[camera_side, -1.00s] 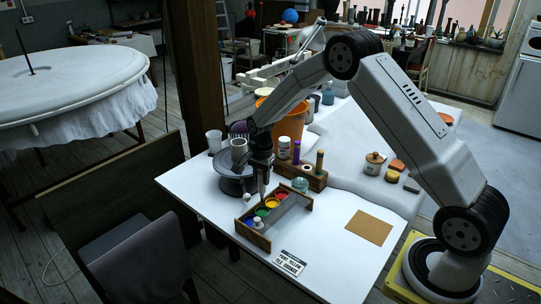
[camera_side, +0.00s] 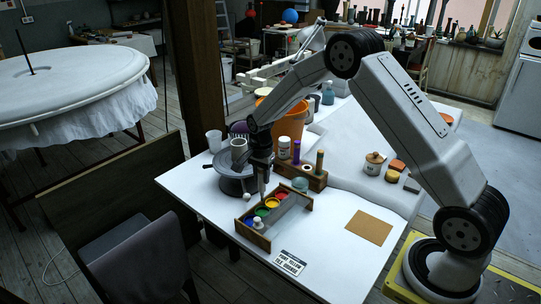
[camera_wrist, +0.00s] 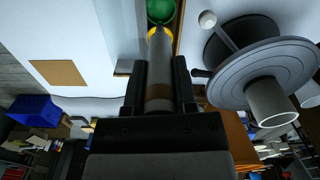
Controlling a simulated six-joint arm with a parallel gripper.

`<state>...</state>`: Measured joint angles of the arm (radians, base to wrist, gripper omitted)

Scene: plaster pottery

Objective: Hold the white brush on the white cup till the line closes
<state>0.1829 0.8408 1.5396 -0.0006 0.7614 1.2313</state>
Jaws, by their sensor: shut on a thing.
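The white cup (camera_side: 239,147) stands upright on a dark grey turntable (camera_side: 229,185) at the table's left. In the wrist view the cup (camera_wrist: 271,103) is right of my gripper, on the grey wheel disc (camera_wrist: 240,85). My gripper (camera_wrist: 159,90) is shut on a pale brush (camera_wrist: 160,60) with a brown band. The brush points down toward the paint tray (camera_side: 294,221), its tip over or in the yellow pot (camera_side: 272,203); contact is unclear. The brush is apart from the cup. I cannot make out a line on the cup.
Green (camera_side: 261,212), red (camera_side: 281,195) and blue pots share the tray. A wooden rack (camera_side: 316,181) with upright tools stands behind it, with an orange bucket (camera_side: 291,122) beyond.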

